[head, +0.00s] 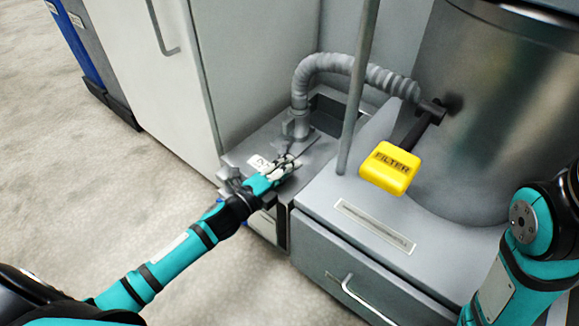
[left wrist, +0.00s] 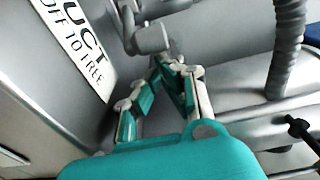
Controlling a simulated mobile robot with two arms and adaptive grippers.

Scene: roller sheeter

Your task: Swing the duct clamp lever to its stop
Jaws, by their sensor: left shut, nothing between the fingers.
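My left gripper (head: 287,163) is over the grey box at the foot of the ribbed duct (head: 340,64). In the left wrist view its fingers (left wrist: 177,68) come together with nothing between them. A grey rounded piece, apparently the duct clamp lever (left wrist: 150,38), is just beyond the fingertips; whether they touch it I cannot tell. In the head view my gripper largely hides this spot. A white label (left wrist: 78,40), partly cut off, reads "UCT" and more text; it also shows in the head view (head: 258,163). My right gripper is out of view.
A yellow FILTER block (head: 389,168) on a dark arm juts from the large metal drum (head: 480,110). A thin grey post (head: 357,90) stands right of my left gripper. A drawer (head: 350,270) is below. Open floor (head: 80,190) lies left.

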